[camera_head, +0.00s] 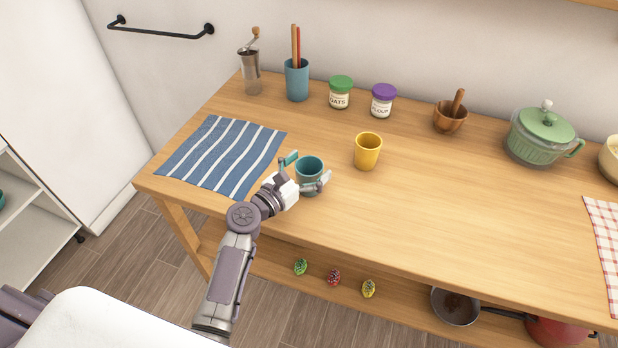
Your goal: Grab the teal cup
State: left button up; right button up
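The teal cup (310,166) stands upright on the wooden table, near its front edge and just right of the striped cloth. My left gripper (309,167) reaches it from the front left. Its fingers are spread, one at the cup's left side and one across its lower front right, with the cup between them. They look wider apart than the cup; I cannot tell whether either finger touches it. The lower part of the cup is partly hidden by the near finger. My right gripper is not in view.
A yellow cup (367,152) stands right of the teal cup. A blue striped cloth (222,155) lies to the left. A utensil holder (297,82), jars (340,95), a mortar (449,119) and a green pot (538,142) stand farther back. The table's right middle is clear.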

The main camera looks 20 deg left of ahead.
pick_arm(q)
jog(key=c, duration=1.1)
jog(key=shift+r, duration=0.1)
